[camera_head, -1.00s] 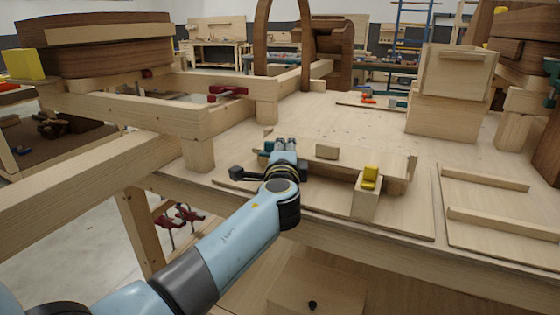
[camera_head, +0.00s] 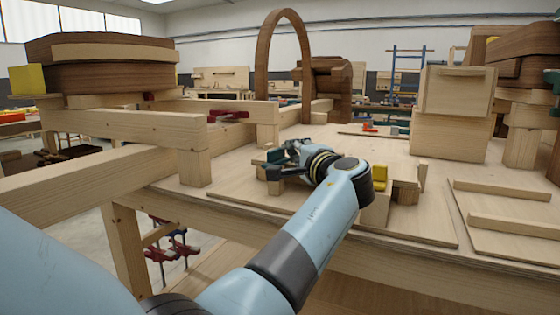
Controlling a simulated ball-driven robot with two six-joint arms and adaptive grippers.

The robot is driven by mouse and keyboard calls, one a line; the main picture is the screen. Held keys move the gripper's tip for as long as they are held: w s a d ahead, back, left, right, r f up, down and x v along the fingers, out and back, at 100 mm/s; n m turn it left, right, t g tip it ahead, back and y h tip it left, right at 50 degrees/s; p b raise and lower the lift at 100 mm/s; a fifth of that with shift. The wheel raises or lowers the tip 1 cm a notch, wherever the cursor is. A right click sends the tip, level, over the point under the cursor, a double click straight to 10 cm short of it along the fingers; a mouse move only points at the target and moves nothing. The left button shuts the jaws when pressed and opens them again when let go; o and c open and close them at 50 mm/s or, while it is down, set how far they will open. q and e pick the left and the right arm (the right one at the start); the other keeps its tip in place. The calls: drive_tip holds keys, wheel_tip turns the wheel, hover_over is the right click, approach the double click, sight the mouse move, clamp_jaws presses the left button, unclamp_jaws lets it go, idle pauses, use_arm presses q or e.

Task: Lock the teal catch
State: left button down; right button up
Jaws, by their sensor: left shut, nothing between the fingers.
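A teal piece (camera_head: 274,155), which looks like the teal catch, shows at the left end of the wooden jig on the bench. It is partly hidden by my left gripper (camera_head: 283,158), so I cannot tell its position or whether the fingers touch it. My left gripper is shut with nothing held, low over the jig board (camera_head: 240,195). My left arm crosses in front of the jig and hides its middle. A yellow catch (camera_head: 379,174) sits on a wooden block (camera_head: 376,208) right of my wrist. My right gripper is not in view.
A wooden frame with long beams (camera_head: 125,125) stands left of the jig, with a red clamp (camera_head: 228,115) on it. A panel with two battens (camera_head: 515,215) lies at the right. A wooden box (camera_head: 450,112) stands behind.

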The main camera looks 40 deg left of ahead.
use_arm(q)
wheel_tip(320, 180, up, 10)
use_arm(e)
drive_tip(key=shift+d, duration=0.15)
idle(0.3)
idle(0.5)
